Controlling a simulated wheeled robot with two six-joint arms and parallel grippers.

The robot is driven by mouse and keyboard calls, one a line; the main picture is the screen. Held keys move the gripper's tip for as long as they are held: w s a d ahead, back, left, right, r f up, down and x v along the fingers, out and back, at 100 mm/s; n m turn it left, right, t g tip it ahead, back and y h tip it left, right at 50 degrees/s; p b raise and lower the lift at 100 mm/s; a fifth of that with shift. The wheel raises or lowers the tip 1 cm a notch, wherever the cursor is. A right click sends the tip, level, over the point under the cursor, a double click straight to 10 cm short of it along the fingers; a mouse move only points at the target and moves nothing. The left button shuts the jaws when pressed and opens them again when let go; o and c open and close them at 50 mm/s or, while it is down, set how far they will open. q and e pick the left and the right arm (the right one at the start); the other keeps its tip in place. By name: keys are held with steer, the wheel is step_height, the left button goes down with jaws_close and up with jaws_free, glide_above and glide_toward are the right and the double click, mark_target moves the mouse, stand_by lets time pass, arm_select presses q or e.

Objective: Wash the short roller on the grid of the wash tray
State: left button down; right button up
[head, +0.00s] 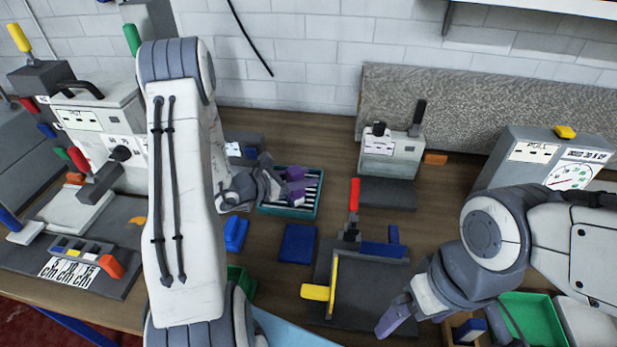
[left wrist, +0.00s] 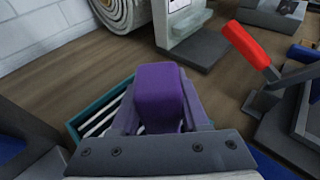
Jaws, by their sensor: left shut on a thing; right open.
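The wash tray (head: 318,205) is a teal box with pale bars across it, on the table behind the middle. It also shows in the left wrist view (left wrist: 78,128). My left gripper (head: 284,186) is over the tray and shut on a purple block-shaped piece (left wrist: 160,90), which appears to be part of the short roller. The rest of the roller is hidden by the piece and the fingers. I cannot tell whether it touches the grid. My right gripper (head: 400,312) is open and empty at the front right, beside a dark board.
A dark board device (head: 370,295) with a red-handled lever (head: 354,194) stands right of the tray. A blue pad (head: 297,244) and blue block (head: 235,234) lie in front of it. A grey machine (head: 390,155) stands behind right; a green bin (head: 532,318) is front right.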

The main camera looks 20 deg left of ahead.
arm_select(q)
steer(key=shift+s+a, duration=0.2)
steer(key=shift+a, duration=0.75)
steer(key=shift+s+a, duration=0.25)
steer(key=shift+a, duration=0.65)
steer(key=shift+s+a, duration=0.25)
steer(key=shift+a, duration=0.65)
steer(key=shift+w+d+b, duration=0.25)
steer(key=shift+d+b, duration=0.05)
steer(key=shift+d, duration=0.65)
steer(key=shift+w+d+b, duration=0.25)
steer(key=shift+d+b, duration=0.05)
steer(key=shift+d, duration=0.6)
steer(key=shift+w+d+f+b, duration=0.15)
steer(key=shift+d+b, duration=0.1)
steer(key=shift+d, duration=0.35)
steer(key=shift+w+d+r+b, duration=0.1)
steer(key=shift+d+b, duration=0.1)
steer(key=shift+d, duration=0.45)
steer(key=shift+w+d+f+b, duration=0.15)
steer(key=shift+d+b, duration=0.1)
steer(key=shift+d, duration=0.35)
step_height(320, 180, up, 8)
steer(key=p, duration=0.5)
steer(key=shift+p, duration=0.3)
steer(key=shift+w+a+r, duration=0.1)
